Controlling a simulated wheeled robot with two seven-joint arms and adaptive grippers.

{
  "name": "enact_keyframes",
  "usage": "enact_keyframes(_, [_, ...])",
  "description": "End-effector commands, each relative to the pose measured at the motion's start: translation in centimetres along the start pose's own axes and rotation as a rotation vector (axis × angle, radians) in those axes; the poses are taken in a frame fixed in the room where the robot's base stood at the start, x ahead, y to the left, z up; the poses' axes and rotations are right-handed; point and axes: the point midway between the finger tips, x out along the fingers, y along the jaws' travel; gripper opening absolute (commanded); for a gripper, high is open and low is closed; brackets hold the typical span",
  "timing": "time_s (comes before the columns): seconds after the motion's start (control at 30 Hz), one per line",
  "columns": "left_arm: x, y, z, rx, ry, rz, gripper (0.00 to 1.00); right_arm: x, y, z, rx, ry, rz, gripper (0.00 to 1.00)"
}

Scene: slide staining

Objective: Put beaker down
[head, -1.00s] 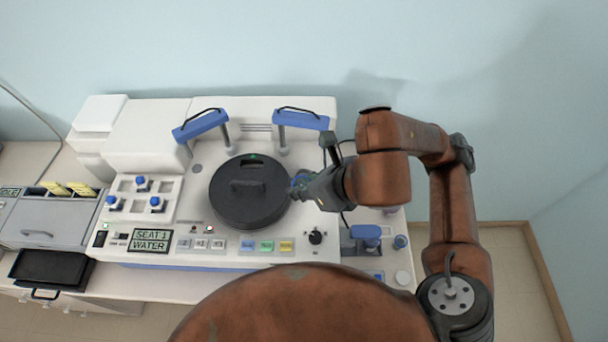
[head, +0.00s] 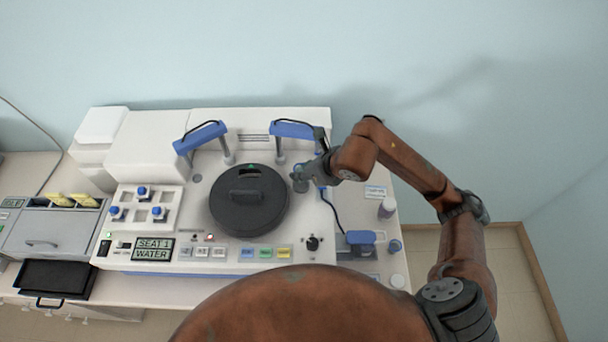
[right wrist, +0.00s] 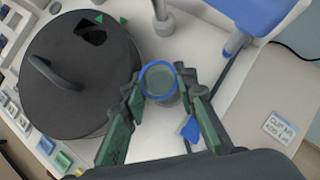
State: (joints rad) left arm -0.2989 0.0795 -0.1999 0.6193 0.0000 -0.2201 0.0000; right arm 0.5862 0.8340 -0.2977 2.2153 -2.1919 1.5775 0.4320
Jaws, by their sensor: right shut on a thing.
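The beaker (right wrist: 160,85) is a small clear cup with a blue rim, upright between the fingers of my right gripper (right wrist: 159,76) in the right wrist view. The fingers are closed on its sides. In the head view, my right gripper (head: 304,177) is over the white machine deck, just right of the round black lidded drum (head: 249,198); the beaker is hard to make out there. I cannot tell whether the beaker's base touches the deck. The drum also shows in the right wrist view (right wrist: 75,85). My left gripper is not in view.
Two blue-topped arms on posts (head: 203,137) (head: 293,129) stand behind the drum. A labelled white card (head: 375,191), a white bottle (head: 387,208) and a blue block (head: 359,238) are at the right. A front panel (head: 200,253) has buttons and a "SEAT 1 WATER" display.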

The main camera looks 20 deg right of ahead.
Motion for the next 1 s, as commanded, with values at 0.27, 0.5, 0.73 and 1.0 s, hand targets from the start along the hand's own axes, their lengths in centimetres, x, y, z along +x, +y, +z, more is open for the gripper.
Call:
enact_keyframes(0.27, [-1.1, 0.0, -0.1, 0.0, 0.0, 0.0, 0.4, 2.1, 0.1, -1.8, 0.001, 0.001, 0.001, 0.05])
enact_keyframes(0.5, [-1.0, 0.0, 0.0, 0.0, -0.001, 0.0, 0.4, 2.2, 0.1, -1.8, 0.0, 0.001, 0.001, 0.05])
enact_keyframes(0.73, [-0.3, 0.0, 0.1, 0.0, -0.001, 0.0, 0.4, 2.6, 0.1, -2.2, 0.0, 0.001, 0.001, 0.27])
enact_keyframes(1.0, [-0.5, 0.0, 0.0, 0.0, 0.0, 0.0, 0.4, 2.5, 0.1, -2.1, 0.0, 0.001, 0.001, 0.44])
